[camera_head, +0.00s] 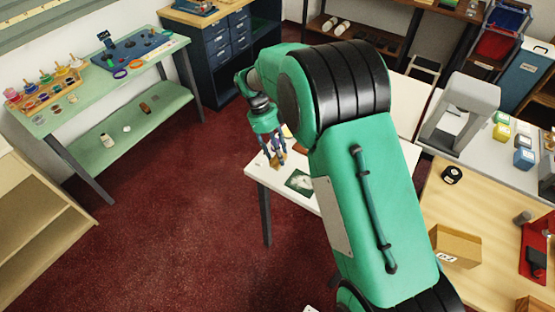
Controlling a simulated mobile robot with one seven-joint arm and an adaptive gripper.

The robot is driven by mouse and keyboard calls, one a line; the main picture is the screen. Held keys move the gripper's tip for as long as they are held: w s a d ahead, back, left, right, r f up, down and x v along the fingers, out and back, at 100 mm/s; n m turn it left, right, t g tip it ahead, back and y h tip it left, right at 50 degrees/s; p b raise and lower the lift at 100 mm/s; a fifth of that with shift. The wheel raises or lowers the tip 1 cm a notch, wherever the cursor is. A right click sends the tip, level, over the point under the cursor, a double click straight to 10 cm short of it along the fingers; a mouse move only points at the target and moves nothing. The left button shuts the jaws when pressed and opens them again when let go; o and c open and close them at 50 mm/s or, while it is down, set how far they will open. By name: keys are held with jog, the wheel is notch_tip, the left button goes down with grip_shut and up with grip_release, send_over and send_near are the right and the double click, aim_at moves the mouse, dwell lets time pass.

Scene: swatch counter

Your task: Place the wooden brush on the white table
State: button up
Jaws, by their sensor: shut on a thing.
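My gripper (274,158) is shut on a small tan-brown thing, which looks like the wooden brush (278,161). It is small in this view, and the fingers cover part of it. The gripper points down over the left end of the white table (284,186). I cannot tell whether the brush touches the tabletop or hangs just above it. My green arm hides much of the table's middle.
A dark green card with a pale patch (300,181) lies on the white table near its front edge. A yellowish thing (287,131) shows behind the gripper, partly hidden. A wooden counter (475,215) with an open cardboard box (455,246) stands at right. Red floor is clear at left.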

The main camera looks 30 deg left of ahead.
aim_at(275, 155)
jog(key=shift+f+b, duration=0.45)
jog(key=shift+f, duration=1.25)
jog(key=o, duration=1.1)
jog(key=shift+f, duration=0.1)
jog(key=shift+o, duration=0.2)
jog(key=p+v, duration=0.2)
jog(key=v, duration=1)
